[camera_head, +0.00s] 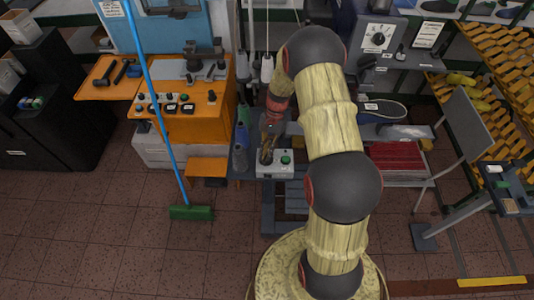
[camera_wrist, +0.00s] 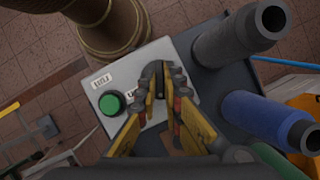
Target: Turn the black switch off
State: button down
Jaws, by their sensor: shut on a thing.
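The black switch (camera_wrist: 157,70) stands on a light grey control box (camera_wrist: 188,47) in the wrist view, between the fingertips of my gripper (camera_wrist: 164,88). My gripper is shut on it. The yellow fingers hide much of the switch, so its exact position cannot be read. A round green button (camera_wrist: 112,103) sits beside it on the same box. In the head view my gripper (camera_head: 267,152) reaches down onto the left part of the control box (camera_head: 276,171), with the green button (camera_head: 286,160) to its right. The switch itself is hard to make out there.
A grey bottle (camera_wrist: 235,38) and a blue bottle (camera_wrist: 262,120) stand close to the box in the wrist view. An orange machine (camera_head: 180,118) and a blue-handled broom (camera_head: 160,105) stand to the left in the head view. Tiled floor (camera_head: 90,235) is clear at front left.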

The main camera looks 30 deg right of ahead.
jog(key=n, duration=0.2)
jog(key=n+g+h, duration=0.1)
jog(key=n, duration=0.1)
jog(key=shift+w+a+n, duration=0.1)
jog(key=shift+w+n, duration=0.05)
jog(key=shift+n, duration=0.15)
jog(key=shift+h, duration=0.3)
jog(key=c, duration=1.9)
grip_release()
jog(key=v, duration=1.2)
jog(key=shift+w, duration=0.15)
